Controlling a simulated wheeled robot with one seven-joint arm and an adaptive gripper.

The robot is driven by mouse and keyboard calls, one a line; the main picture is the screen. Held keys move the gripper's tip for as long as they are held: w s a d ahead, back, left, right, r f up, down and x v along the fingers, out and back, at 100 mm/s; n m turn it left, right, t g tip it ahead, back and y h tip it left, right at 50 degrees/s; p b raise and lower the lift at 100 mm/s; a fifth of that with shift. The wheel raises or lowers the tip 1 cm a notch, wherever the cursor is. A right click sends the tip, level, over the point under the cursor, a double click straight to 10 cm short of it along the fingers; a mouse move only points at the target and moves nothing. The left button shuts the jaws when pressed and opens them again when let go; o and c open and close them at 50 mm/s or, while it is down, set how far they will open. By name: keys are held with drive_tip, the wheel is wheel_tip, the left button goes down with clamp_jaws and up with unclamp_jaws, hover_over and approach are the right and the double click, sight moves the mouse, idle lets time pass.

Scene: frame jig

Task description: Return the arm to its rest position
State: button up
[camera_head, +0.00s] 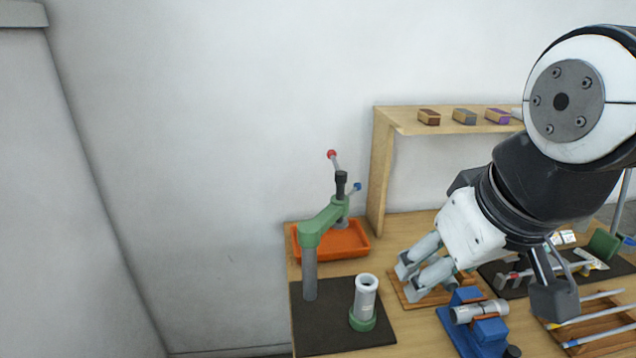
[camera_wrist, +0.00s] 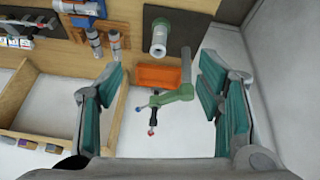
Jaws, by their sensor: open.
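My gripper (camera_head: 483,290) hangs over the right part of the workbench in the head view, its fingers spread wide. In the wrist view my gripper (camera_wrist: 162,75) shows teal pads far apart, with nothing held between them. The bench lies beyond the fingers, and no touch with any item can be made out. My arm comes in from the right edge of the head view, bent, and hides part of the bench and shelf.
A green press (camera_head: 322,222) with red and blue knobs stands by an orange tray (camera_head: 340,243). A grey tube (camera_head: 366,298) stands on a dark mat (camera_head: 325,333). A blue vise (camera_head: 487,329) sits below my gripper. A wooden shelf (camera_head: 382,170) stands behind. Left of the bench is clear.

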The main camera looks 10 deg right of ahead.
drive_tip(key=shift+s+f+m, duration=0.15)
drive_tip(key=shift+s+m, duration=0.65)
drive_tip(key=shift+s, duration=0.05)
drive_tip(key=shift+w+f, duration=0.2)
